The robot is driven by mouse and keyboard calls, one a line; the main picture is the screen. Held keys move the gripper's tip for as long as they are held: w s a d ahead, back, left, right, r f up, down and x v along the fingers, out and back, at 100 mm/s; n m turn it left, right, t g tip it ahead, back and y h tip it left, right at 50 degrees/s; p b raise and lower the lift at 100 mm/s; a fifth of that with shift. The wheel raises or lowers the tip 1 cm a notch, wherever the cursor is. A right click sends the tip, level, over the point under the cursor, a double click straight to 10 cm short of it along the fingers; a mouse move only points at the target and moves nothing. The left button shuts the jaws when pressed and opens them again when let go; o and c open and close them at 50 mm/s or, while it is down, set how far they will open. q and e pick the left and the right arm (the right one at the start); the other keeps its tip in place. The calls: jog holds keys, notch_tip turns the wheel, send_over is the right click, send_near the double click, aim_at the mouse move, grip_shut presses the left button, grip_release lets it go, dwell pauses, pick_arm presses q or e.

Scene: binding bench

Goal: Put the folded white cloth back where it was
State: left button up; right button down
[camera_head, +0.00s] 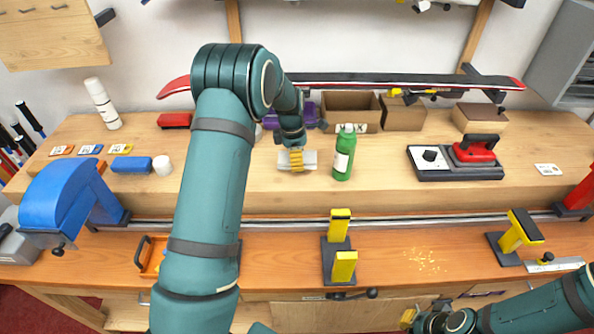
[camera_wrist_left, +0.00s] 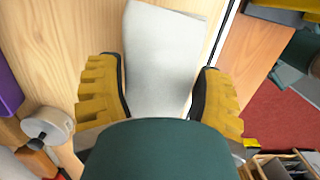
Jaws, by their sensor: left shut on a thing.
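The folded white cloth (camera_head: 311,159) is at the middle of the bench's raised wooden top, left of the green bottle. My left gripper (camera_head: 297,161) comes down over it from above, and the cloth shows on both sides of the yellow fingers. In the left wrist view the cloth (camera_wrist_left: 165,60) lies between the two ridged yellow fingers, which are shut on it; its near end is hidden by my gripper. I cannot tell whether the cloth touches the wood. My right gripper (camera_head: 409,318) is low at the bottom right, over the bench front, its fingers mostly hidden.
The green bottle (camera_head: 343,153) stands close right of the cloth. Behind are a purple bin (camera_head: 303,108), a cardboard box (camera_head: 350,110) and a ski (camera_head: 400,79). A red-handled tool (camera_head: 474,150) sits right. Yellow-topped vise (camera_head: 340,226) stands in front. Wood right of the bottle is clear.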

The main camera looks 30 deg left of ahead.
aim_at(298, 175)
pick_arm(q)
jog(key=shift+f, duration=2.4)
jog(key=shift+f, duration=0.15)
jog(key=o, duration=1.1)
jog(key=shift+r, duration=0.25)
jog(key=r, duration=0.8)
jog(key=a+r, duration=0.1)
jog(key=r, duration=0.2)
jog(key=shift+s+a+r+p, duration=0.1)
jog(key=shift+s+r+p, duration=0.2)
jog(key=shift+s+r, duration=0.1)
